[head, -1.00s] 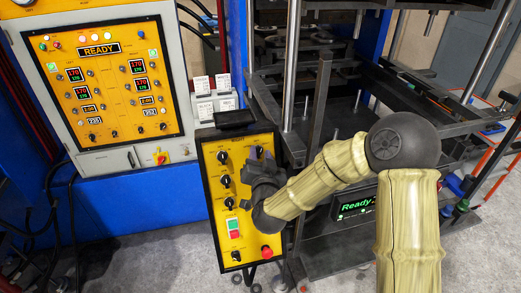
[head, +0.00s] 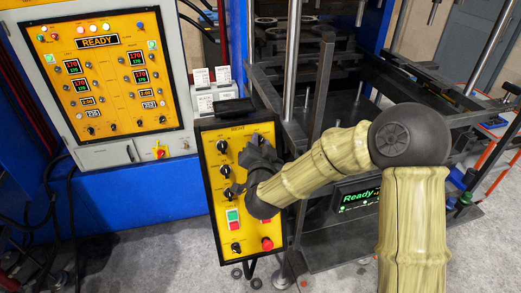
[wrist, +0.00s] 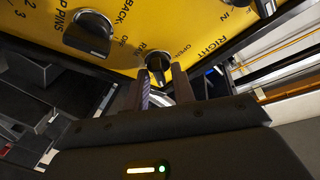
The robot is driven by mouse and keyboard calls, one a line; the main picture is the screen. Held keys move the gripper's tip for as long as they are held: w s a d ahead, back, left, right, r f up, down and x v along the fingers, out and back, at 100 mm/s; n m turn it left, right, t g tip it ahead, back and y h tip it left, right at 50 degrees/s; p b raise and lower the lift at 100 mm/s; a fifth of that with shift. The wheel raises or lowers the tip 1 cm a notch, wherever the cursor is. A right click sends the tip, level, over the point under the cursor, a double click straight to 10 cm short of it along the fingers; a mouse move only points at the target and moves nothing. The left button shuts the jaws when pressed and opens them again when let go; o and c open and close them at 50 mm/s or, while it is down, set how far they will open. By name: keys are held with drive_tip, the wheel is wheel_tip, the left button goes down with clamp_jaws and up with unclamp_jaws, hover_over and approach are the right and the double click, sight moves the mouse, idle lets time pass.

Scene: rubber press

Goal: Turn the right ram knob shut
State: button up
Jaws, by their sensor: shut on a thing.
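The yellow control panel (head: 217,222) stands upright left of the press. In the wrist view, the right ram knob (wrist: 158,62) is black and round, beside the words RIGHT and OPEN. My gripper (wrist: 162,85) has one finger at each side of this knob and is shut on it. In the head view, my gripper (head: 257,142) reaches the upper right of the panel, and its dark hand covers the knob. The exact pointing of the knob is hard to tell.
Other black knobs run down the panel's left column, including the top one (head: 222,146). A red button (head: 267,243) sits low right. A large black knob (wrist: 90,32) is close by in the wrist view. The press frame's upright bar (head: 321,90) stands right of the panel.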

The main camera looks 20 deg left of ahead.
drive_tip(key=shift+m+h+b, duration=0.3)
drive_tip(key=shift+m+b, duration=0.1)
drive_tip(key=shift+m, duration=0.6)
drive_tip(key=o, duration=0.6)
drive_tip(key=shift+o, duration=0.2)
drive_tip(key=shift+s, duration=0.15)
drive_tip(key=shift+s+d+b, duration=0.15)
drive_tip(key=shift+s+b, duration=0.3)
drive_tip(key=shift+s, duration=0.15)
drive_tip(key=b+v, duration=0.4)
drive_tip(key=v, duration=1.2)
drive_tip(key=shift+r+b, duration=0.25)
drive_tip(key=shift+b, duration=0.05)
drive_tip(key=shift+w, duration=0.1)
